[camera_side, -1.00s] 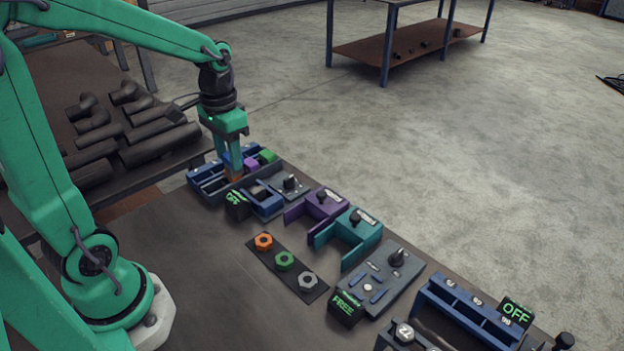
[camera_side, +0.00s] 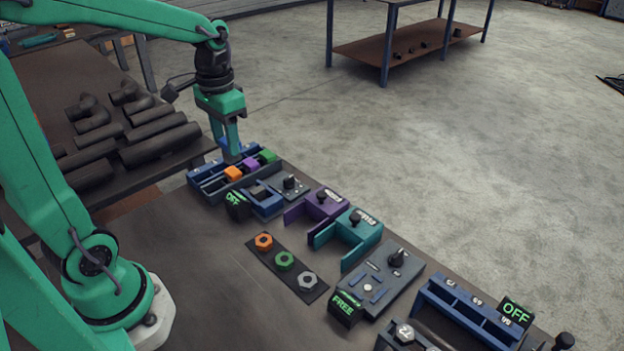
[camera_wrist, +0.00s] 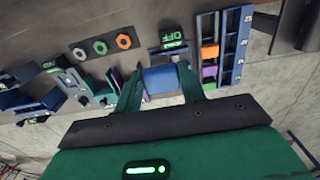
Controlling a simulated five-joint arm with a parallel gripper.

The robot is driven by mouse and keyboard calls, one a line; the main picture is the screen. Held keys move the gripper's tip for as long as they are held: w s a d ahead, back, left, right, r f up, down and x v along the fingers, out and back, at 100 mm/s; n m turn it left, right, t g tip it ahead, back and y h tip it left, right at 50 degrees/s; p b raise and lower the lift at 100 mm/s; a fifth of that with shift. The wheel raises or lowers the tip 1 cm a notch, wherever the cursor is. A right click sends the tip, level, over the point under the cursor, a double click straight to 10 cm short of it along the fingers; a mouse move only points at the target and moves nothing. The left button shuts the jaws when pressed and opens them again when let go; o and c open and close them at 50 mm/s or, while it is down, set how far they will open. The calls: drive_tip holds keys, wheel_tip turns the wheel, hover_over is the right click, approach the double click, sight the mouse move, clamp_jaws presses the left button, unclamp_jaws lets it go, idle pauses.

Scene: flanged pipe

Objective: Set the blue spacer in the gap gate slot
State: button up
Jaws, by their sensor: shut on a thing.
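My gripper (camera_side: 230,150) is over the far end of the blue slotted rack (camera_side: 205,185). In the wrist view, my gripper (camera_wrist: 160,82) is shut on the blue spacer (camera_wrist: 162,79), held between both fingers. In the side view the fingers mostly hide the spacer. A blue U-shaped fixture (camera_side: 267,207) stands right of the rack, beside a black box reading OFF (camera_side: 238,205). I cannot tell for sure whether this fixture is the gap gate.
Orange (camera_side: 233,173), purple (camera_side: 250,164) and green (camera_side: 267,156) blocks sit in the rack. Purple (camera_side: 318,204) and teal (camera_side: 350,236) fixtures stand to the right. A dark strip (camera_side: 272,268) bears three nuts. Pipes (camera_side: 160,144) lie at the left.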

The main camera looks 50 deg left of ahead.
drive_tip(key=w+f, duration=0.6)
drive_tip(key=f, duration=0.4)
drive_tip(key=shift+w+a+f, duration=0.15)
drive_tip(key=shift+w+f, duration=0.25)
drive_tip(key=shift+f, duration=0.2)
idle(0.8)
drive_tip(key=shift+f, duration=0.95)
drive_tip(key=shift+f, duration=0.2)
drive_tip(key=shift+f, duration=0.9)
drive_tip(key=shift+f, duration=0.55)
idle(0.8)
